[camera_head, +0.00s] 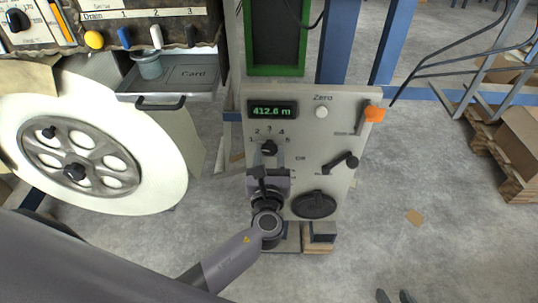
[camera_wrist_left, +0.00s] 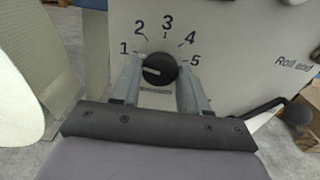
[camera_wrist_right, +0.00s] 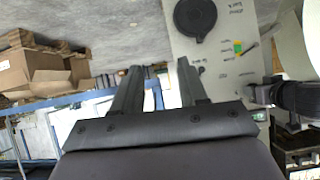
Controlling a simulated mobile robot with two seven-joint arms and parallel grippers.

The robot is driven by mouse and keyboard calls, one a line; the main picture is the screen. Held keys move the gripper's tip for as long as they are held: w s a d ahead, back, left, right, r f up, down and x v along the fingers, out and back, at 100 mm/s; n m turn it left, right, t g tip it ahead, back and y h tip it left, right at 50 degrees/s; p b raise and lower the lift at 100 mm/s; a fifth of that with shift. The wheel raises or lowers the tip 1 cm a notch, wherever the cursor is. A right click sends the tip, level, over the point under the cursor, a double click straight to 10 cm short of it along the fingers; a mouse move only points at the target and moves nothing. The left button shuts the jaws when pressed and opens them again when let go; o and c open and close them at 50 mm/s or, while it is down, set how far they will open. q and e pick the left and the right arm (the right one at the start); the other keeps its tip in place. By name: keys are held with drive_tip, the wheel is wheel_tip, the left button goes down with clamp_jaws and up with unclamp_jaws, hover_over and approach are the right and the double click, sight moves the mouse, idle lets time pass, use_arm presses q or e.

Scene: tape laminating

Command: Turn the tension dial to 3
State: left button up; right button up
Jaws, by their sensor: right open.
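The tension dial (camera_head: 269,148) is a round black knob on the grey panel, with the numbers 1 to 5 in an arc above it. In the left wrist view the dial (camera_wrist_left: 160,69) has a white mark pointing left, just below the 1. My left gripper (camera_head: 269,164) is in front of the dial, and its fingers (camera_wrist_left: 160,80) are apart on either side of the knob. Contact with the knob cannot be made out. My right gripper (camera_wrist_right: 157,75) is open and empty in its wrist view; it does not show in the head view.
The panel (camera_head: 335,125) carries a green display reading 412.6 m (camera_head: 272,110), a white Zero button (camera_head: 321,112), an orange switch (camera_head: 375,114), a black crank (camera_head: 340,162) and a round black knob (camera_head: 314,204). A large white roll (camera_head: 150,150) stands left.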

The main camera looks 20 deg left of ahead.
use_arm(q)
drive_tip(key=shift+c, duration=1.1)
